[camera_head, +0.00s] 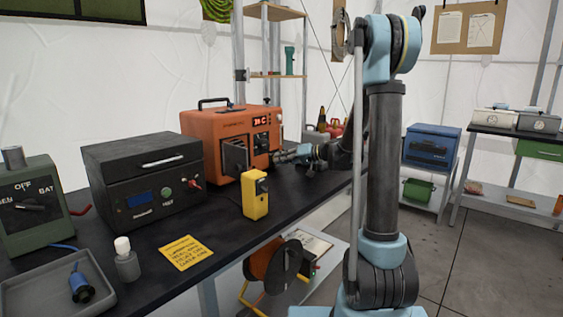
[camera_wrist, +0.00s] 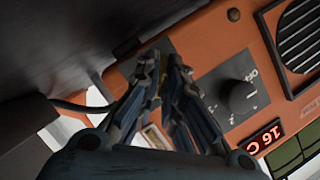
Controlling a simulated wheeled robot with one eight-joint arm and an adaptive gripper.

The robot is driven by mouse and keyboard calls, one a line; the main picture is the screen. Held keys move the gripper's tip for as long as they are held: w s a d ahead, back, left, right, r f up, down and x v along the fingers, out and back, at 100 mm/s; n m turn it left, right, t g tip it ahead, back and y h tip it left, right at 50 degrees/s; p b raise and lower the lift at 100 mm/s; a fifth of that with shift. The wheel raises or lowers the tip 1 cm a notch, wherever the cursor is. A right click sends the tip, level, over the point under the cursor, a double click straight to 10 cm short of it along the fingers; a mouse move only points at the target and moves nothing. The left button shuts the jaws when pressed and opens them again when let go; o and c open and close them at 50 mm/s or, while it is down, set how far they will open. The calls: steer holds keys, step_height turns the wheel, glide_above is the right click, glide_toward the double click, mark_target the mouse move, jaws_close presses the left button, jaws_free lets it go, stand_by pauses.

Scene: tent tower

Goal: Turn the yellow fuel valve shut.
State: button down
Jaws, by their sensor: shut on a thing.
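The orange heater (camera_head: 228,122) stands on the dark bench, and its control panel also shows in the wrist view (camera_wrist: 190,36). My gripper (camera_head: 280,156) reaches the heater's lower front from the right.
A yellow handheld device (camera_head: 255,200) stands on the bench (camera_head: 222,230) in front of the heater. A black case (camera_head: 140,185) is to the heater's left. A yellow note (camera_head: 186,252) lies near the front. An orange cable reel (camera_head: 272,265) sits below the bench.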

steer(key=n+t+h, duration=0.1)
steer(key=n, duration=0.2)
steer(key=shift+a+n+h, duration=0.1)
steer(key=shift+n+h, duration=0.2)
steer(key=shift+h, duration=0.1)
steer(key=n+t+h, duration=0.1)
steer(key=n+t, duration=0.1)
steer(key=n, duration=0.1)
steer(key=shift+s+a+n+h, duration=0.1)
steer(key=shift+n+h, duration=0.3)
steer(key=shift+n+t+h, duration=0.4)
steer(key=shift+n+t, duration=0.5)
steer(key=shift+n, duration=0.3)
steer(key=shift+n+t+h, duration=0.4)
steer(key=shift+n+t, duration=0.4)
steer(key=shift+n, duration=0.5)
steer(key=c, duration=1.7)
jaws_free()
steer(key=shift+f, duration=0.1)
